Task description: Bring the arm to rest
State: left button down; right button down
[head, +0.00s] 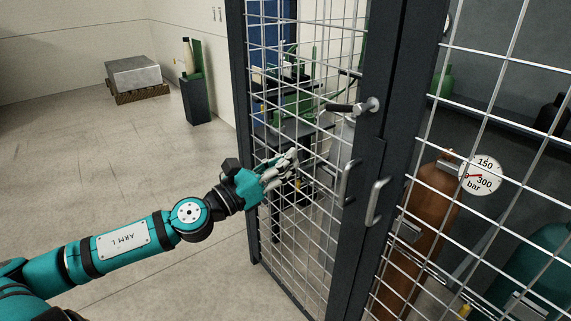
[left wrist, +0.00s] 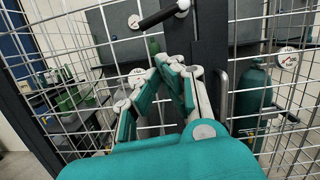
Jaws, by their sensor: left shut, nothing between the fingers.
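My left arm (head: 125,242) reaches in from the left in the head view. Its left gripper (head: 290,160) is in front of the wire mesh of a cage door (head: 300,215), left of the door's handles. In the left wrist view the left gripper (left wrist: 168,62) is shut with nothing between its fingers, and the mesh is behind it. I cannot tell whether the fingertips touch the mesh. My right gripper is not in view.
A black latch lever (head: 345,108) and two grey handles, one (head: 347,184) on each side of the dark posts, stick out from the cage. Behind the mesh stand gas cylinders (head: 425,215) and a gauge (head: 482,175). A grey block (head: 133,72) sits on a pallet. The floor at left is clear.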

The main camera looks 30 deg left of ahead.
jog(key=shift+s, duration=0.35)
